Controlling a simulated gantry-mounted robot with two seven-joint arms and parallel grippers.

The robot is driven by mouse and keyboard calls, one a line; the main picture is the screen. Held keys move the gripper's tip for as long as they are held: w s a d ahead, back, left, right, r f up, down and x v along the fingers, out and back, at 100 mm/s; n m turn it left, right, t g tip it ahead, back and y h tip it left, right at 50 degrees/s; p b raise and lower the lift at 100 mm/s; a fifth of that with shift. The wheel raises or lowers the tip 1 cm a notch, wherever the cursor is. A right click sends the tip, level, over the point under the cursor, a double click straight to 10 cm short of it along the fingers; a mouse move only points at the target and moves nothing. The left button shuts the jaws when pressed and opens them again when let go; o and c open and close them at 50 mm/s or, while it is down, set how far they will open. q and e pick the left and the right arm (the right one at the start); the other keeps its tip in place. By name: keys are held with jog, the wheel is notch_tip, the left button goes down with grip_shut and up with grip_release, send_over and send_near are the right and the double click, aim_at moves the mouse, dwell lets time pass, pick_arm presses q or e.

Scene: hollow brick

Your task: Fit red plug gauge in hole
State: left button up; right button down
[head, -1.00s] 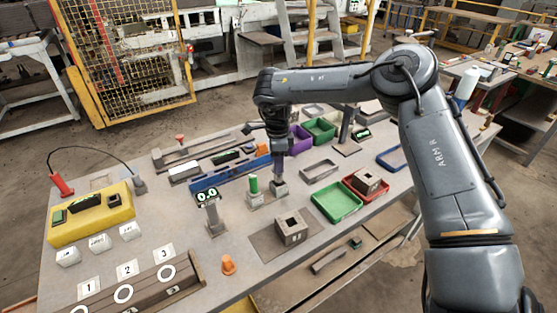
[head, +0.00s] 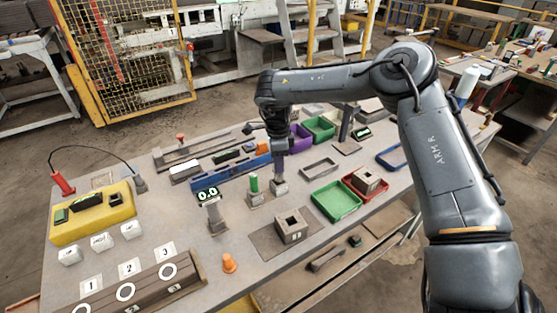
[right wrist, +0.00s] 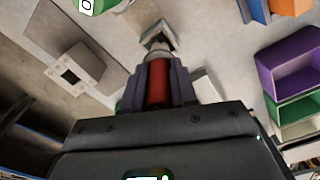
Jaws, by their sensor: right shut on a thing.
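The red plug gauge (right wrist: 157,82) is upright between the fingers of my right gripper (right wrist: 158,88) in the right wrist view, and the gripper is shut on it. A small grey metal stand (right wrist: 165,36) is right at the gauge's far end; I cannot tell whether the tip is still inside it. In the head view my right gripper (head: 279,168) points down just above that stand (head: 280,188); the gauge is hidden there. The hollow brick (head: 291,228), with a square hole in its top, sits on a dark mat (head: 262,240) nearer the front. My left gripper is not in view.
A green plug gauge (head: 254,184) stands in its own stand close left of my gripper. A digital readout (head: 207,194) is further left. A green tray (head: 338,202) and a red tray (head: 352,190) with another brick (head: 367,179) lie to the right.

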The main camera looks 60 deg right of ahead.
dwell(0.5)
jog(key=shift+f+b, duration=0.3)
jog(key=shift+f, duration=0.25)
jog(key=shift+f+b, duration=0.3)
jog(key=shift+f, duration=0.35)
jog(key=shift+f+b, duration=0.35)
jog(key=shift+f, duration=0.25)
jog(key=shift+f+b, duration=0.35)
jog(key=shift+f, duration=0.3)
dwell(0.4)
jog(key=c, duration=0.8)
grip_release()
